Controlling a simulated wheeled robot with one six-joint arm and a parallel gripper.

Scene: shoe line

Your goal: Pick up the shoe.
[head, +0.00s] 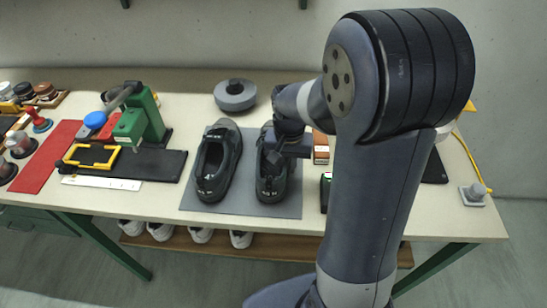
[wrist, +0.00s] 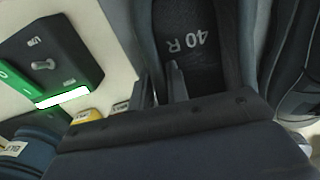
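A dark grey shoe (head: 271,180) stands on a grey mat (head: 242,209), to the right of a similar dark shoe (head: 217,165). My gripper (head: 287,150) is low over the right-hand shoe and covers part of it. In the wrist view, the shoe's insole (wrist: 187,42) reads "40 R". Narrow fingers of my gripper (wrist: 158,88) show at the shoe's side wall, with one inside the opening. The gripper body hides the lower part of the shoe there. Whether the fingers press on the wall cannot be told. The other shoe shows at the right edge (wrist: 303,70).
A green and black box (head: 326,191) is just right of the mat. A green tool (head: 139,120) and black mat (head: 165,164) are left. Several white shoes (head: 160,231) sit on the shelf below.

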